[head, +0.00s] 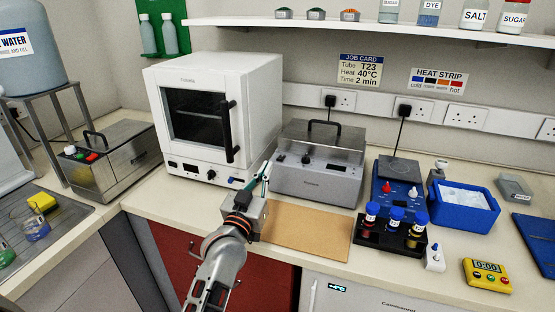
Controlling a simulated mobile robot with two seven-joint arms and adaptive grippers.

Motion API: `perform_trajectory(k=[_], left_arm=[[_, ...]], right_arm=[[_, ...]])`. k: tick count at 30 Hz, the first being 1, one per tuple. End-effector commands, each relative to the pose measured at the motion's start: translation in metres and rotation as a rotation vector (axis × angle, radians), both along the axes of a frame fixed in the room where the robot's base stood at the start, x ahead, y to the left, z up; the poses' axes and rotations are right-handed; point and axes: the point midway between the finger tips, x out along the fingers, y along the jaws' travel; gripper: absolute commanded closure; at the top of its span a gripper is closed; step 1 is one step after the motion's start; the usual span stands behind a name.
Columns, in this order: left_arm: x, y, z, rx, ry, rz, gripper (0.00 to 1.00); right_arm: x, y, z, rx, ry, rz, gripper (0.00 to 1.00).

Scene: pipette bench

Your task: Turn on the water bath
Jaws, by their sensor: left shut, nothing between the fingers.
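The box that looks like the water bath (318,180) is a grey metal unit with a black handle on its lid. It stands on the bench in the middle of the head view. Its front has a dark knob (306,159) and a small dark display (337,168). My left gripper (264,172) is shut and empty, just left of the water bath's front and in front of the white oven. Its fingers point up and away from me. I cannot tell whether they touch anything. My right gripper is not in view.
The white oven (260,105) stands left of the water bath. A brown board (305,232) lies in front. A dark rack (375,238) with blue-capped tubes, a blue tray (462,222) and a yellow timer (487,274) are right. Another metal unit (125,165) with coloured buttons is left.

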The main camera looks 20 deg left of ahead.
Motion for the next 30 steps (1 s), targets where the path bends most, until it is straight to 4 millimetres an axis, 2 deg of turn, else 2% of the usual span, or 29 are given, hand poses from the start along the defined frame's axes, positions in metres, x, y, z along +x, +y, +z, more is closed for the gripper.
perform_trajectory(k=[5, 18, 22, 30], left_arm=[[0.017, -0.001, 0.006, -0.001, -0.002, 0.0, 1.0], [0.099, -0.003, 0.024, 0.0, -0.001, 0.0, 1.0], [0.094, -0.003, -0.002, 0.002, 0.004, -0.002, 1.0], [0.091, -0.003, -0.018, 0.001, -0.001, -0.002, 1.0]], right_arm=[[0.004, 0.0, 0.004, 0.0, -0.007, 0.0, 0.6], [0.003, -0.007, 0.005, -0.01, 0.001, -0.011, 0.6], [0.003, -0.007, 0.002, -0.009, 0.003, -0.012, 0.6], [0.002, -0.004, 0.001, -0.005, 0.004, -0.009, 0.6]])
